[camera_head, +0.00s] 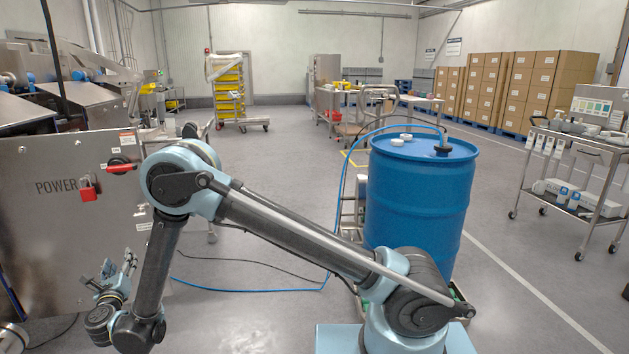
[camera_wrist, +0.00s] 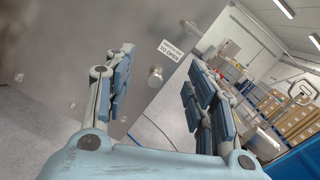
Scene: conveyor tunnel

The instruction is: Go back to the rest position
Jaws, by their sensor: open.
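My gripper (camera_head: 122,268) is at the lower left in the head view, in front of the steel cabinet (camera_head: 60,240) marked POWER. In the wrist view my gripper (camera_wrist: 162,88) has its two fingers wide apart with nothing between them. The steel cabinet (camera_wrist: 60,45) fills the left and middle of that view behind the fingers. A red padlock (camera_head: 88,190) hangs on the cabinet face, below a red handle (camera_head: 121,168).
A blue drum (camera_head: 415,200) stands to the right of my arm, with a blue hose and dark cable on the floor. A steel cart (camera_head: 580,150) is at the far right. Boxes on pallets (camera_head: 520,85) line the back right. The middle floor is open.

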